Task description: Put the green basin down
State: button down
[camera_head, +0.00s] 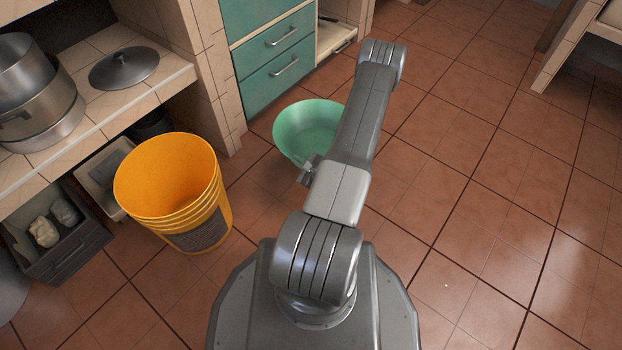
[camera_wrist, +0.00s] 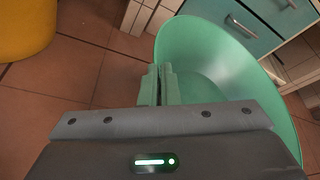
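The green basin (camera_head: 312,122) is in the middle of the head view, in front of the teal drawers. It also fills much of the right side of the wrist view (camera_wrist: 215,60), its open inside facing the camera. My gripper (camera_head: 307,170) is at the basin's near rim. In the wrist view my gripper (camera_wrist: 159,84) has its two fingers close together, with the basin's rim running between them. The basin looks roughly upright. A shadow lies on the floor below it, but I cannot tell clearly how far it is from the tiles. My arm hides its right side.
An orange bucket (camera_head: 172,185) stands on the floor left of the basin. Teal drawers (camera_head: 275,55) and a tiled counter (camera_head: 105,105) with pots and a lid are behind and left. A dark crate (camera_head: 65,245) sits under the counter. The tiled floor (camera_head: 480,170) to the right is clear.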

jog(key=s+f+b, duration=0.2)
jog(key=f, duration=0.5)
jog(key=s+a+f+b, duration=0.1)
jog(key=f+b, duration=0.2)
jog(key=f, duration=0.5)
jog(key=shift+s+a+n+g+y, duration=0.3)
jog(key=shift+s, duration=0.05)
jog(key=shift+f, duration=0.15)
jog(key=c, duration=2.1)
grip_release()
jog(key=shift+f, duration=0.1)
jog(key=o, duration=0.4)
